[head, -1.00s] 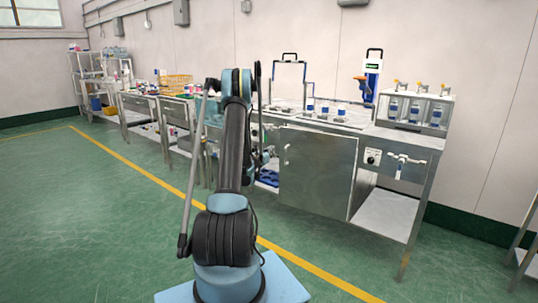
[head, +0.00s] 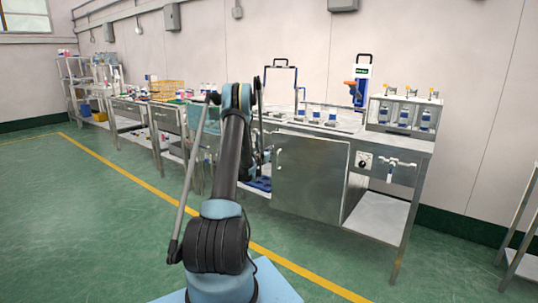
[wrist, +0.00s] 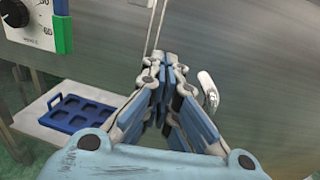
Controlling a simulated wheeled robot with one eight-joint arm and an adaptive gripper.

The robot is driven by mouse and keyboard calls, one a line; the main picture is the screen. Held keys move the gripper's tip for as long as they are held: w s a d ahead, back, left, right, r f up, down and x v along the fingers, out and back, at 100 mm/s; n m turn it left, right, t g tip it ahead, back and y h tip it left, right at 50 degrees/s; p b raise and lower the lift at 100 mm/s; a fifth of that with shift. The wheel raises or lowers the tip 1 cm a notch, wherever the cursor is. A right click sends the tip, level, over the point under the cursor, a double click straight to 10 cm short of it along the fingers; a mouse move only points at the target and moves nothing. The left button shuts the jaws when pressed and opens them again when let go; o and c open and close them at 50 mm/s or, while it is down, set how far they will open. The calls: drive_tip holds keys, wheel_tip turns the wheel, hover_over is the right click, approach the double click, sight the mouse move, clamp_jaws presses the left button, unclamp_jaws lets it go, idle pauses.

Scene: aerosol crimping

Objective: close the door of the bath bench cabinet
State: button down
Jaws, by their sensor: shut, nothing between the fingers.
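The bath bench cabinet (head: 425,150) is a grey metal bench against the wall. Its door (head: 312,180) is a flat steel panel with a small handle (head: 279,157) near its left edge. How far the door stands open is hard to tell in the head view. In the wrist view, steel panelling fills the upper part, and a pale curved handle (wrist: 210,92) is just right of my gripper (wrist: 167,62). My gripper is shut and empty, close to a vertical panel edge; contact cannot be told. In the head view my arm mostly hides it.
A control knob (head: 364,160) sits right of the door. A blue tray (wrist: 75,113) lies on a lower shelf. Bottles (head: 403,116) stand in a rack on top. Green floor is clear on the left; another metal table (head: 525,262) stands at the right.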

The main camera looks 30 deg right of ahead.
drive_tip(key=w+d+g, duration=0.1)
drive_tip(key=d, duration=0.1)
drive_tip(key=w+d+m+g+h, duration=0.1)
drive_tip(key=d, duration=0.1)
drive_tip(key=w+d+m, duration=0.1)
drive_tip(key=w+d, duration=0.1)
drive_tip(key=shift+d+g, duration=0.25)
drive_tip(key=shift+g, duration=0.15)
drive_tip(key=shift+w+d+r+h, duration=0.15)
drive_tip(key=shift+w+d+h, duration=0.15)
drive_tip(key=shift+d, duration=0.25)
drive_tip(key=shift+s, duration=0.1)
drive_tip(key=v, duration=1.5)
